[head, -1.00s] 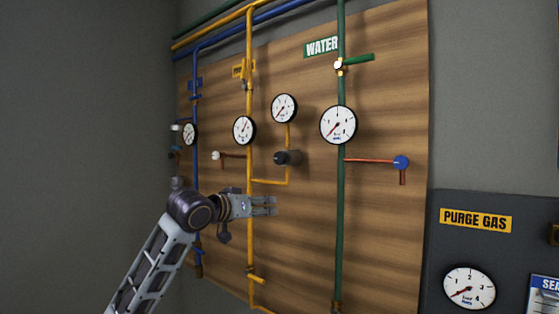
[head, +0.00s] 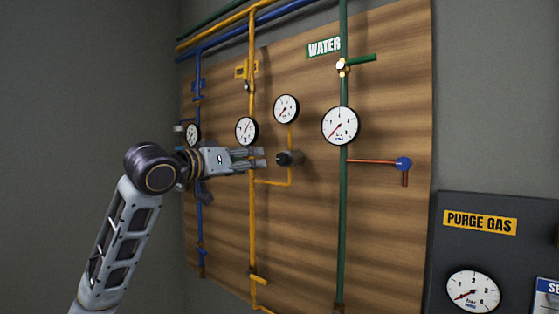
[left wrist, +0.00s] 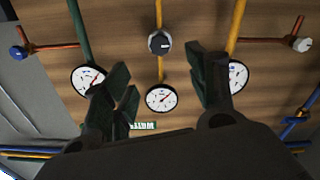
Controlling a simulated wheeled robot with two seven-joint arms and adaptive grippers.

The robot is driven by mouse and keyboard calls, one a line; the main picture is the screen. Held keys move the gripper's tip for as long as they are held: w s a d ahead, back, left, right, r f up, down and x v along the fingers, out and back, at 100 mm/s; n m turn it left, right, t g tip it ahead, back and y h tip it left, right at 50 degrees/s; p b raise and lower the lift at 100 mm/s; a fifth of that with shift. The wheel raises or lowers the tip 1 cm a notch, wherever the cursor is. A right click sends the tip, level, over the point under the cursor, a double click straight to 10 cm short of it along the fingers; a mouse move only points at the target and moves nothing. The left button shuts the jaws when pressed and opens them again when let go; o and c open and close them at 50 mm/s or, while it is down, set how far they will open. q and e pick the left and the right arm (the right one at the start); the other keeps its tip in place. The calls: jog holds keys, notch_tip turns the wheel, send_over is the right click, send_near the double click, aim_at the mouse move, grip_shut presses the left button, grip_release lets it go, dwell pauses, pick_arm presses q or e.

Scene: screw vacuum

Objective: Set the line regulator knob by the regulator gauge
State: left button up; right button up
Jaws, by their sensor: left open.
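The line regulator knob (head: 290,158) is a dark round knob on a yellow pipe branch on the wooden board. It also shows in the left wrist view (left wrist: 160,42), with a light mark on its face. The regulator gauge (head: 286,108) is a round white dial directly above the knob; in the left wrist view (left wrist: 161,98) it lies below the knob. Its reading is too small to tell. My left gripper (head: 262,157) is open and empty, just left of the knob at about its height in the head view. No contact with the knob shows. My right gripper is not in view.
A yellow-pipe gauge (head: 246,131) is close to my left gripper. A green pipe (head: 342,210) with a larger gauge (head: 340,126) stands to the right, beside a blue-ended red handle (head: 403,163). A purge gas panel (head: 449,255) is at lower right.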

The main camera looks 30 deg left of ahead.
aim_at(280, 159)
pick_arm(q)
jog(key=w+p, duration=0.1)
jog(key=w, duration=0.3)
jog(key=w+p, duration=0.2)
jog(key=w, duration=0.1)
jog(key=w+d+p, duration=0.1)
jog(key=w, duration=0.3)
jog(key=shift+w+r+p, duration=0.15)
jog(key=shift+w+p, duration=0.15)
jog(key=shift+p, duration=0.1)
jog(key=shift+w+p, duration=0.3)
jog(key=shift+w, duration=0.75)
jog(key=shift+c, duration=0.2)
jog(key=c, duration=1)
